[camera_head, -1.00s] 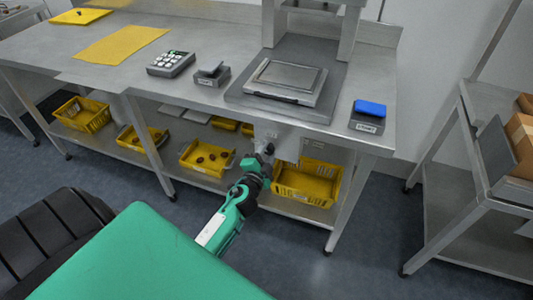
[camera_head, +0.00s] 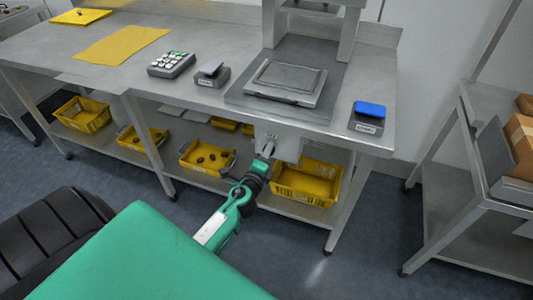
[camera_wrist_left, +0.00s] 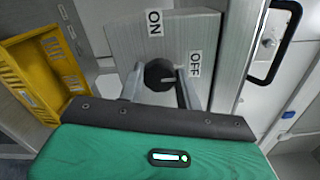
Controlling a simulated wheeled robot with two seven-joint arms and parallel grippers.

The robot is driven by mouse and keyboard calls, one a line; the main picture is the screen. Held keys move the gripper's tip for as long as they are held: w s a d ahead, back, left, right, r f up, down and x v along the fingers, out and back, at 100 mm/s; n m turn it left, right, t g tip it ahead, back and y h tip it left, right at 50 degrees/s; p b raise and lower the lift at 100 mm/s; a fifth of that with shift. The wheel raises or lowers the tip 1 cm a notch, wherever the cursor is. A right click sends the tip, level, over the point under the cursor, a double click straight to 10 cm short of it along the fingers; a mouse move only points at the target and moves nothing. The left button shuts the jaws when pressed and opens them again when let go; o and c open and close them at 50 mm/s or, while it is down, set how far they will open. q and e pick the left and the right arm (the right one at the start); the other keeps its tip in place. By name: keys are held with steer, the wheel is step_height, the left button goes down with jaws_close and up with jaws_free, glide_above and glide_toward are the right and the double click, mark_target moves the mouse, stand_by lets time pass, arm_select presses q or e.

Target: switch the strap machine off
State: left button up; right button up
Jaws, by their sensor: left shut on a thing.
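The strap machine (camera_head: 290,82) stands on the steel bench. Its grey switch box (camera_head: 287,135) hangs under the bench's front edge. In the left wrist view the box carries a black rotary knob (camera_wrist_left: 158,73), an ON label (camera_wrist_left: 154,23) above it and an OFF label (camera_wrist_left: 194,65) to its right. A pale mark on the knob points right, toward the OFF side. My left gripper (camera_head: 267,150) is at the box, also seen in the left wrist view (camera_wrist_left: 160,82), with its fingers on either side of the knob, shut on it. My right gripper is not in view.
Yellow crates stand on the shelf below, one (camera_head: 307,184) just right of my left gripper. On the bench are a keypad (camera_head: 171,64), a small scale (camera_head: 211,74) and a blue-topped block (camera_head: 368,115). A steel rack (camera_head: 440,190) stands at the right.

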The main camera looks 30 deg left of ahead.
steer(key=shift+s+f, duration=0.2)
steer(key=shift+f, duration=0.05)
arm_select(q)
steer(key=shift+f+m, duration=0.1)
steer(key=shift+m, duration=0.2)
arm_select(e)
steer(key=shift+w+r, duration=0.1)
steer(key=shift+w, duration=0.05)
arm_select(q)
steer(key=o, duration=1)
steer(key=shift+b+v, duration=1.45)
steer(key=shift+v, duration=5.45)
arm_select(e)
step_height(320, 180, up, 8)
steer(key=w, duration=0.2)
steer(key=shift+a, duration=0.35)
